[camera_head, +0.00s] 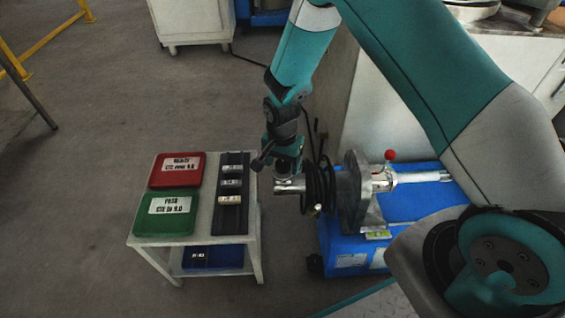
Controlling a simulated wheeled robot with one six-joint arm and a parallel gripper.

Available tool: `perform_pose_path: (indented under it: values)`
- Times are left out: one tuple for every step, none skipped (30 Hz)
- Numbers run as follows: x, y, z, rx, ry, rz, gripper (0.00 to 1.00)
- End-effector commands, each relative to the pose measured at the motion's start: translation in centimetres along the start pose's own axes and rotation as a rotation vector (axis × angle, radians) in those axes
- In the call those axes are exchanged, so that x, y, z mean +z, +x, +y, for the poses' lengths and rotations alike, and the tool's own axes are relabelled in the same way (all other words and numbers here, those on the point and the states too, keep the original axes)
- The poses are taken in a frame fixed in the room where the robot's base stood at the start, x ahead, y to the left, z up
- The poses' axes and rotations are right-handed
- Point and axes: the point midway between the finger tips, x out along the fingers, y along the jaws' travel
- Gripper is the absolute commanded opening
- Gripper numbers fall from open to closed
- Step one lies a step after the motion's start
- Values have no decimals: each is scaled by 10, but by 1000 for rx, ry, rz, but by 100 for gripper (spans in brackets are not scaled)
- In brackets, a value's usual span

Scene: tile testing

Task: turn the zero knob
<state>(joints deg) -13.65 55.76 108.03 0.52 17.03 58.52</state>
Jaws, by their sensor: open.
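A testing machine (351,195) with a flanged grey body stands on a blue base, right of centre. A silver cylinder (290,186) points left from it, with black cable coiled behind. A red ball-topped lever (390,155) stands on its right part. I cannot make out which part is the zero knob; it may be small or hidden. My gripper (280,165) is open and hangs down close above the silver cylinder's left end. Its fingertips are small and dark, and I cannot tell whether they touch the cylinder.
A small white table (255,228) to the left holds a red box (177,169), a green box (166,213) and a black tray (230,162) with small pieces. A blue bin (212,257) sits on its lower shelf. A white cabinet (375,110) stands behind the machine.

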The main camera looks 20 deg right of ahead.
Motion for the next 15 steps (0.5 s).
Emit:
perform_pose_path:
  values:
    - [0, 0, 0, 0, 0, 0, 70]
    - [0, 0, 0, 0, 0, 0, 70]
    - [0, 0, 0, 0, 0, 0, 70]
    - [0, 0, 0, 0, 0, 0, 65]
    - [0, 0, 0, 0, 0, 0, 58]
    - [0, 0, 0, 0, 0, 0, 49]
    - [0, 0, 0, 0, 0, 0, 42]
    - [0, 0, 0, 0, 0, 0, 35]
    - [0, 0, 0, 0, 0, 0, 26]
    - [0, 0, 0, 0, 0, 0, 20]
    - [0, -1, 0, 0, 0, 0, 20]
    - [0, -1, 0, 0, 0, 0, 20]
    - [0, -1, 0, 0, -1, 0, 20]
    - [0, -1, 0, 0, -2, 0, 20]
    - [0, -1, 0, 0, -4, 0, 20]
